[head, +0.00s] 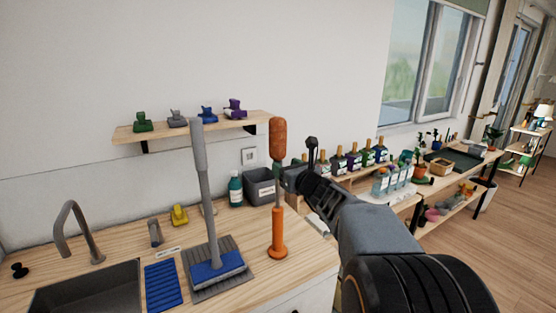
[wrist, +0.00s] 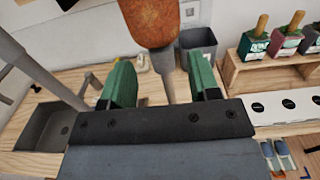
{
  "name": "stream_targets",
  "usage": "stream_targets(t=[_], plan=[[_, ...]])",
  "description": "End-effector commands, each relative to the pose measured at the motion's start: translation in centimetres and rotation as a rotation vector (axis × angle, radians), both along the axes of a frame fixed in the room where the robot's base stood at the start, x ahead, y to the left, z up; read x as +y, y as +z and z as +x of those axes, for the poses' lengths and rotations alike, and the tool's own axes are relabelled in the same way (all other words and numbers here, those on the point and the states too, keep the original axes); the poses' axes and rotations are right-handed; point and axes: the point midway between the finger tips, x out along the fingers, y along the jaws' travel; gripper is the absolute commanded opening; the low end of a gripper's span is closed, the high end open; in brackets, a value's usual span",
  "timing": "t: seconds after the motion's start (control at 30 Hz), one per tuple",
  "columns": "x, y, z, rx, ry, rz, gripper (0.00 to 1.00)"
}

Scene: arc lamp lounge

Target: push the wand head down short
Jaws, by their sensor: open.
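The wand stands upright on the counter, with an orange round foot and tube (head: 278,236), a thin grey shaft (head: 278,180) and a brown-orange rounded head (head: 278,139) on top. My gripper (head: 297,165) is just right of the wand, level with the grey shaft below the head. In the wrist view the head (wrist: 151,20) is at the top centre, with the grey shaft (wrist: 164,70) below it. The open green fingers of my gripper (wrist: 160,75) appear on either side of that shaft. The wand's foot is hidden there.
A grey-handled brush with a blue head (head: 216,268) stands on a grey mat left of the wand. A grey bin (head: 260,186) and a teal bottle (head: 235,189) stand behind. A sink (head: 85,288) is at left; a wall shelf (head: 190,128) holds small figures.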

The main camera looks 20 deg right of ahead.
Motion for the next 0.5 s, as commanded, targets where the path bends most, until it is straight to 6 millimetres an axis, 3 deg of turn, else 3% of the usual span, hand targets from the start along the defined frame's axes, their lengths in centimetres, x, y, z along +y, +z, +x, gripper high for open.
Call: stream_targets(t=[0.2,0.5], plan=[[0.4,0.1,3.3,0.002,0.002,-0.001,0.56],[0.6,0.0,5.2,0.0,0.002,-0.002,0.56]])
